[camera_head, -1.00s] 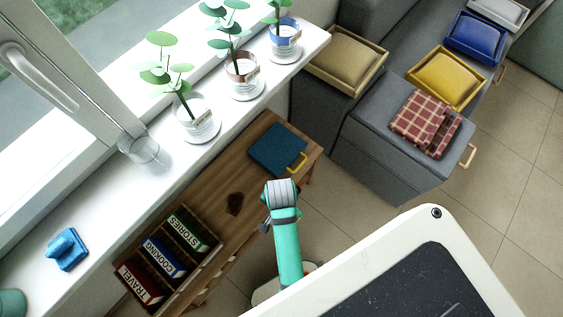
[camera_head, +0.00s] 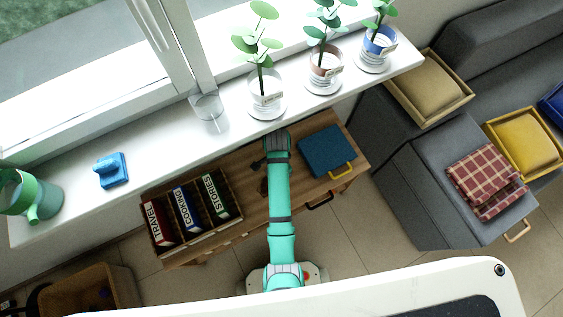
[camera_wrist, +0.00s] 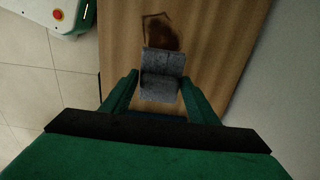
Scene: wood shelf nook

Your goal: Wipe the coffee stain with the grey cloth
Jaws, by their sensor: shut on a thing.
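The coffee stain (camera_wrist: 162,32) is a dark brown patch on the wooden bench top, ahead of my gripper in the wrist view. In the head view the stain (camera_head: 263,187) shows only in part beside my arm. My gripper (camera_wrist: 160,82) is shut on the grey cloth (camera_wrist: 162,62), a folded pad between the fingers. The cloth's far edge overlaps the near edge of the stain in the wrist view. I cannot tell whether the cloth touches the wood. In the head view my arm hides the cloth.
A blue box (camera_head: 325,149) with a yellow handle lies right of my arm on the wooden bench (camera_head: 255,207). A book rack (camera_head: 239,212) stands at its left end. Potted plants and a clear glass (camera_head: 208,107) stand on the white sill (camera_head: 160,150) behind.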

